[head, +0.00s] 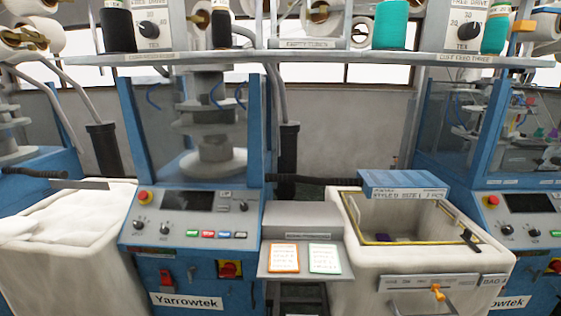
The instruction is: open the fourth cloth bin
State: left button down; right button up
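A white cloth bin (345,285) stands at the right between two blue machines. Its top is a clear window or opening in a yellow-edged frame (392,241); I cannot tell whether a clear lid covers it. A small dark purplish item lies low inside. Its front has a grey labelled plate (412,283), an orange knob (437,292) and a bar handle (420,303). A side tag (493,281) seems to start with "BAG"; its number is unclear. Another white cloth bin (85,262) stands at the left, with white cloth on top. Neither gripper is in view.
A blue Yarrowtek machine (190,262) with a control panel stands between the bins. A grey shelf (303,236) with two cards juts out beside the right bin. A long overhead shelf (320,57) carries yarn cones. Another blue machine (520,225) borders the right bin.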

aim_at(389, 280)
jog(key=z, duration=1.3)
